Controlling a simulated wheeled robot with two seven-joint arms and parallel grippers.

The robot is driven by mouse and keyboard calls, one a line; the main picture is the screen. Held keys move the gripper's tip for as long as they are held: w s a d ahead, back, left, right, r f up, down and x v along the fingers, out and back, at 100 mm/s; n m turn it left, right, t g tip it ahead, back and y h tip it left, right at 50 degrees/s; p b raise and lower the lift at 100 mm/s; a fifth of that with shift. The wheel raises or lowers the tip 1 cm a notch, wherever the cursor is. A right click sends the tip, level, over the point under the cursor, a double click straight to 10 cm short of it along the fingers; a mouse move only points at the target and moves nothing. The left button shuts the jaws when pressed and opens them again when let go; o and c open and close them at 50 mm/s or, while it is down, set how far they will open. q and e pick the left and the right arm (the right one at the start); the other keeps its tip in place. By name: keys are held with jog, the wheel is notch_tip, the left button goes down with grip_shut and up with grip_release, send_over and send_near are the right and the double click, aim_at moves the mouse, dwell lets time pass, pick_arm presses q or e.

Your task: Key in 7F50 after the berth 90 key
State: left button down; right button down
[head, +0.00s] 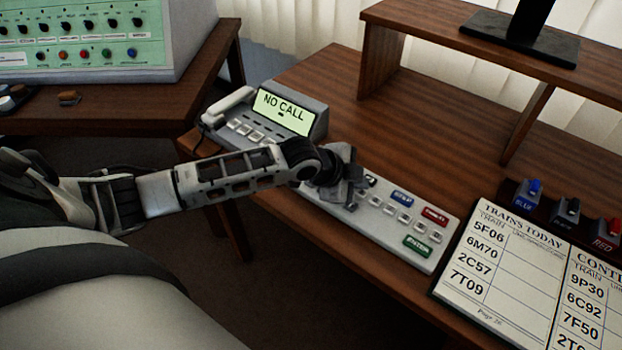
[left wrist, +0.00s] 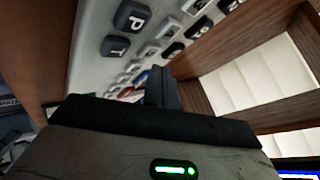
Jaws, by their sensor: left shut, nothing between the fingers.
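A long grey keypad (head: 398,215) lies on the wooden desk. It has rows of small keys, a blue key (head: 402,197), a red key (head: 435,215) and a green key marked ENTER (head: 416,246). My left gripper (head: 350,190) is shut and empty over its left part and hides the keys there. In the left wrist view the shut fingers (left wrist: 160,88) are by the keypad, with a dark key marked P (left wrist: 132,16) and one marked T (left wrist: 115,46) beyond them. I cannot tell whether the fingertips touch a key. I cannot pick out a berth 90 key. My right gripper is not in view.
A phone unit (head: 285,112) reading NO CALL stands behind my left arm. An open book (head: 510,262) at the right lists trains, including 7F50 (head: 580,325). Blue, black and red holders (head: 570,212) stand behind it. A raised shelf (head: 470,40) spans the back.

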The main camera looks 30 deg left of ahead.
pick_arm(q)
jog(key=shift+f, duration=0.15)
jog(key=shift+f, duration=0.25)
jog(key=shift+f, duration=0.4)
dwell(0.9)
jog(key=shift+r+p, duration=0.75)
jog(key=shift+r, duration=0.1)
